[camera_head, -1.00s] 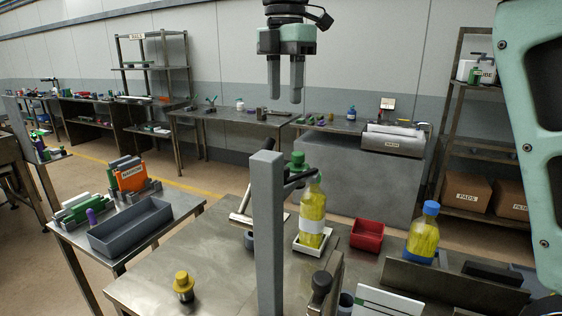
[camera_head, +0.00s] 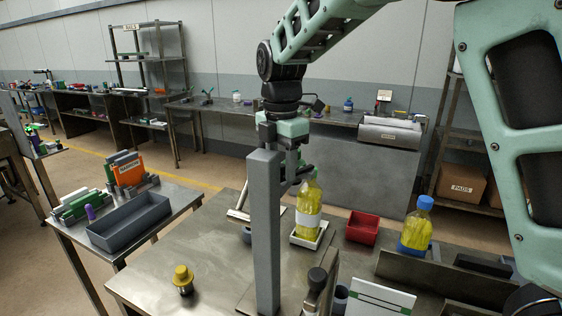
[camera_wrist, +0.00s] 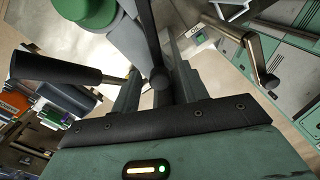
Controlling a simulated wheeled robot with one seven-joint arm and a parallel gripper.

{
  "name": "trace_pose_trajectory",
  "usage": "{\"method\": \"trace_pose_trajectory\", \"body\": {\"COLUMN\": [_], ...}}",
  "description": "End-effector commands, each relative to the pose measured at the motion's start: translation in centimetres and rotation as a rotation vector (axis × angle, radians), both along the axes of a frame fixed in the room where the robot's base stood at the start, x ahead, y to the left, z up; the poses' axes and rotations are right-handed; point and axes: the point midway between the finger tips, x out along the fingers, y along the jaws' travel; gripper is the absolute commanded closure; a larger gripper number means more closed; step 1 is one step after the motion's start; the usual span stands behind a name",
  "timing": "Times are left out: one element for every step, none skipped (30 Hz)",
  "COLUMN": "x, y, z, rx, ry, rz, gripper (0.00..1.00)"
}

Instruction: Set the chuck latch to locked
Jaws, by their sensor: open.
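A grey upright post (camera_head: 265,230) stands on the steel bench, with the chuck arm near its top mostly hidden by my gripper. A bottle of yellow liquid (camera_head: 308,210) stands upright in a white tray (camera_head: 306,240) beside the post. My gripper (camera_head: 290,158) is open and low over the post's top, partly hidden behind it. In the wrist view, a dark lever (camera_wrist: 153,40) with a round end lies between the open jaws (camera_wrist: 157,85). A green cylinder (camera_wrist: 105,20) is beyond them. I cannot tell which part is the latch, its setting, or whether the jaws touch the lever.
A black-handled rod (camera_wrist: 55,68) reaches in from the left in the wrist view; a cranked lever (camera_wrist: 262,65) is at right. A red bin (camera_head: 362,228) and a blue-capped bottle (camera_head: 416,228) stand right of the post. A yellow knob (camera_head: 183,278) is at front left.

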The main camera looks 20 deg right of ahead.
Motion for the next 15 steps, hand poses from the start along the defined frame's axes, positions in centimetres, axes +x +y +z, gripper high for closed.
{"method": "trace_pose_trajectory", "body": {"x": [-0.01,-0.01,0.00,0.00,0.00,0.00,0.00,0.00,0.00,0.00,0.01,0.00,0.00,0.00,0.00], "y": [0.00,0.00,0.00,0.00,0.00,0.00,0.01,0.01,0.01,0.01,0.01,0.01,0.01,0.01,0.01], "z": [-0.09,-0.12,-0.14,-0.14,-0.14,-0.14,-0.13,-0.13,-0.13,-0.12,-0.12,-0.12,-0.11,-0.11,-0.11], "rx": [0.000,0.000,0.000,0.000,0.000,0.000,0.000,0.000,0.000,0.000,0.000,0.000,0.000,0.000,0.000], "ry": [0.000,0.000,0.000,0.000,-0.001,0.000,0.000,0.000,0.000,0.000,0.000,0.000,0.000,0.000,0.000], "rz": [0.000,0.000,0.000,0.000,0.000,0.000,0.000,0.001,0.000,0.001,0.001,0.001,0.001,0.001,0.001], "gripper": [0.56,0.56,0.56,0.56,0.56,0.56,0.56,0.58,0.70,0.78,0.86,0.97,1.00,1.00,1.00]}}
